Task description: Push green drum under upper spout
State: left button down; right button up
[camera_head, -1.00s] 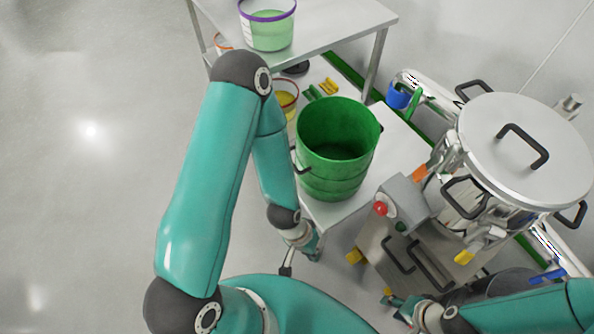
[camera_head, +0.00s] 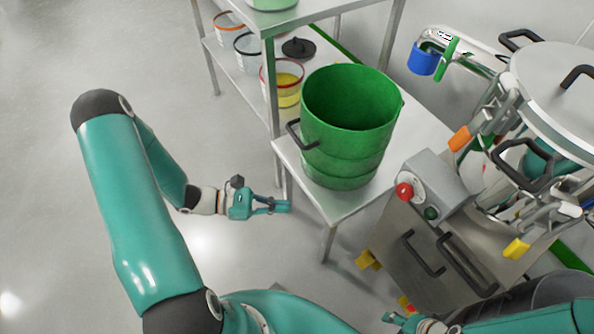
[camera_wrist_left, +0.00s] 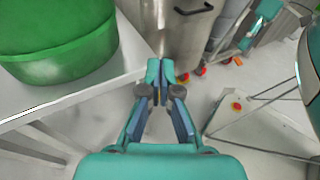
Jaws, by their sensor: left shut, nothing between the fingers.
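The green drum (camera_head: 345,150) is open-topped, with dark side handles. It stands upright on the pale table (camera_head: 410,140) and looks empty; its lower side also shows in the left wrist view (camera_wrist_left: 65,65). My left gripper (camera_head: 284,206) is shut and empty, beside the table's front left corner, apart from the drum. In the left wrist view its fingertips (camera_wrist_left: 160,68) are together, right of the table corner. A metal pipe with a blue end (camera_head: 424,60) is up right of the drum; I cannot tell if it is the upper spout. My right gripper (camera_head: 396,320) is partly visible at the bottom.
A steel vessel with a lid (camera_head: 560,85) stands to the right. A grey control box with a red button (camera_head: 404,191) is close to the drum's right. A shelf rack (camera_head: 300,22) with tubs is behind-left. The floor at left is clear.

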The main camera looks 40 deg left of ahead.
pick_arm(q)
jog(key=w+a+n+t+y+b, duration=0.2)
jog(key=a+n+t+y, duration=0.3)
jog(key=a, duration=0.6)
jog(key=w+d+t, duration=0.1)
jog(key=w+d, duration=0.2)
jog(key=w, duration=0.3)
jog(key=w+d+r+b, duration=0.1)
jog(key=w+d, duration=0.1)
jog(key=w, duration=0.4)
jog(key=shift+w+d+t, duration=0.4)
pick_arm(e)
notch_tip(320, 180, down, 5)
